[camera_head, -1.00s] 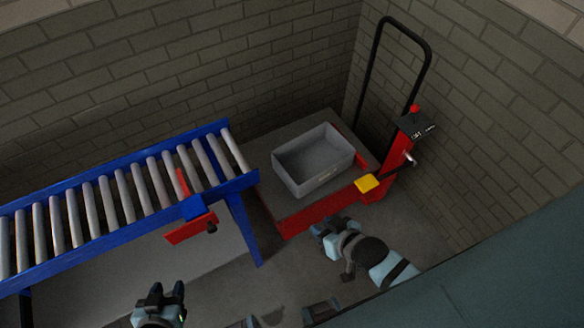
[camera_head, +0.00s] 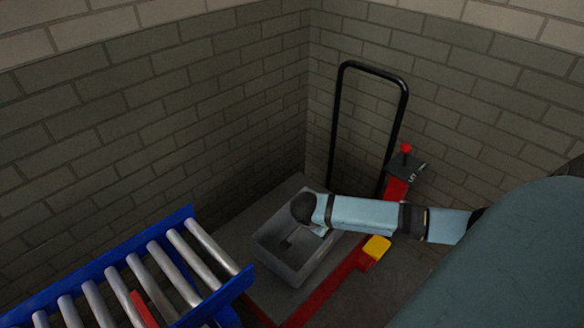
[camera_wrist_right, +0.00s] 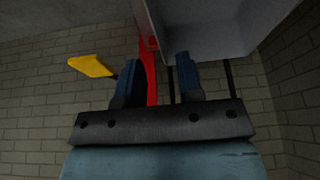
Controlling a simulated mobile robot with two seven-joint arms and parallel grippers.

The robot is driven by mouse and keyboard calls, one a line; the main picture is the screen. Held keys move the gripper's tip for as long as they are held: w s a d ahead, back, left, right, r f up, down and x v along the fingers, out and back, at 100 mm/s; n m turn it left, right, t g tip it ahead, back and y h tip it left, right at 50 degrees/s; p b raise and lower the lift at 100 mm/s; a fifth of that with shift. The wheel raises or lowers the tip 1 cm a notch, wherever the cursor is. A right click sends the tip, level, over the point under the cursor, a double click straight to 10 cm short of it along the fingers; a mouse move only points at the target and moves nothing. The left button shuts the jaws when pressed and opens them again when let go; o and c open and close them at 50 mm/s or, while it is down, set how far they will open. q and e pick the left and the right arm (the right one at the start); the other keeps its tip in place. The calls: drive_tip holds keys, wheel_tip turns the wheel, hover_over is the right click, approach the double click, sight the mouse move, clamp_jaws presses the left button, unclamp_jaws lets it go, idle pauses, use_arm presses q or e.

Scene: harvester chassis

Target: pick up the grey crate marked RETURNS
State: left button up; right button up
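The grey crate (camera_head: 262,255) sits on the dark platform of the red lift cart, open side up; no RETURNS marking is readable. My right arm reaches in from the right, and its wrist covers the crate's back right part. In the right wrist view my right gripper (camera_wrist_right: 158,75) is open, with two dark blue fingers apart. The crate's grey wall (camera_wrist_right: 215,30) is just beyond the right finger; I cannot tell whether they touch. No crate wall is clearly between the fingers. My left gripper is out of view.
The lift cart's platform (camera_head: 236,240) has a black upright handle (camera_head: 335,130), a red-knobbed control post (camera_head: 397,188) and a yellow pedal (camera_head: 376,247). A blue roller conveyor (camera_head: 195,215) stands close at the left. Brick walls close off the back and right.

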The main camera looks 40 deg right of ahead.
sight(326, 240)
drive_tip(key=b+x, duration=0.1)
drive_tip(key=x, duration=0.3)
drive_tip(key=b+x, duration=0.1)
drive_tip(key=x, duration=0.3)
drive_tip(key=s+b+x, duration=0.1)
drive_tip(key=x, duration=0.4)
drive_tip(key=shift+d+f, duration=0.1)
drive_tip(key=shift+f, duration=0.05)
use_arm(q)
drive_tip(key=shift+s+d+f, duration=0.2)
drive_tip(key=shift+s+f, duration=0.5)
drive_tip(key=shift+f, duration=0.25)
use_arm(e)
clamp_jaws()
